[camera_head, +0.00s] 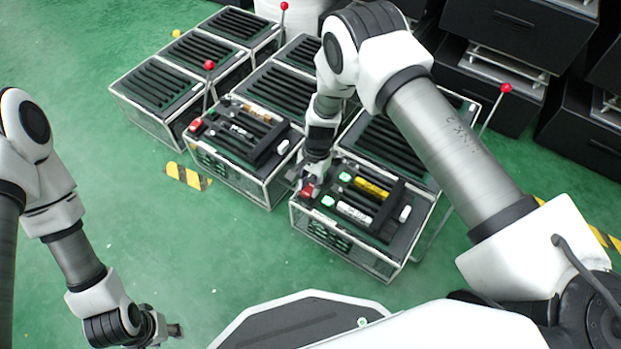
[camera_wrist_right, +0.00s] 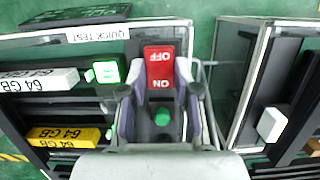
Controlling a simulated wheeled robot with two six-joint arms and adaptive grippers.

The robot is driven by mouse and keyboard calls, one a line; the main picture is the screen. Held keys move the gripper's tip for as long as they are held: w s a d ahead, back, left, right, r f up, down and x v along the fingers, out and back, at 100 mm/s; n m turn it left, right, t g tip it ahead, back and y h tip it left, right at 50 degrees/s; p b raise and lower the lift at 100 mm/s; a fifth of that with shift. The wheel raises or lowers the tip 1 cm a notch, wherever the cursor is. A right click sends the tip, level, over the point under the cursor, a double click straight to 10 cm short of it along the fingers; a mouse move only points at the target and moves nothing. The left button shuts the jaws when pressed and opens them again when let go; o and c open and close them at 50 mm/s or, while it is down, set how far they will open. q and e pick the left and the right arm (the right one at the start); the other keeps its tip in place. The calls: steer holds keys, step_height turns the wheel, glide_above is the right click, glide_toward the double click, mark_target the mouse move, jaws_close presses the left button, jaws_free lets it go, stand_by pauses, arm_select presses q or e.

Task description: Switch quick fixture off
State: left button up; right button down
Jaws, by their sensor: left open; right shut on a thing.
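The quick test fixture (camera_head: 378,262) is the front box at the centre right of the head view. Its "QUICK TEST" label (camera_wrist_right: 98,34) appears upside down in the right wrist view. Its red switch (camera_wrist_right: 158,66) bears the words OFF and ON, also upside down. The switch shows in the head view (camera_head: 306,190) at the box's left corner. My right gripper (camera_wrist_right: 161,100) is shut on the red switch, with a finger on each side. A green round part (camera_wrist_right: 163,116) lies between the fingers. My left gripper (camera_head: 172,330) is open and empty, low over the floor at the left.
A yellow stick (camera_wrist_right: 62,137) and a white stick (camera_wrist_right: 38,80) lie in the fixture, beside a lit green indicator (camera_wrist_right: 105,72). A similar fixture with its own red switch (camera_head: 195,125) stands to the left. Red-knobbed levers (camera_head: 505,88) rise nearby. Green floor (camera_head: 240,240) is clear in front.

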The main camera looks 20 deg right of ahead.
steer(key=shift+s+a+r, duration=0.15)
steer(key=shift+f+t+h, duration=0.2)
steer(key=shift+t+h, duration=0.1)
steer(key=shift+h, duration=0.1)
steer(key=h+b, duration=0.1)
steer(key=b, duration=0.1)
steer(key=t+b, duration=0.1)
steer(key=b, duration=0.1)
steer(key=shift+s+a+f+h, duration=0.15)
steer(key=shift+f+h, duration=0.1)
steer(key=shift+h, duration=0.15)
arm_select(q)
step_height(320, 180, down, 4)
steer(key=shift+w+f+b, duration=0.1)
steer(key=shift+f+b, duration=0.15)
steer(key=shift+b, duration=0.35)
arm_select(e)
steer(key=shift+r+t, duration=0.25)
steer(key=shift+t, duration=0.05)
steer(key=c, duration=0.8)
jaws_free()
steer(key=shift+c, duration=0.2)
steer(key=shift+r, duration=0.1)
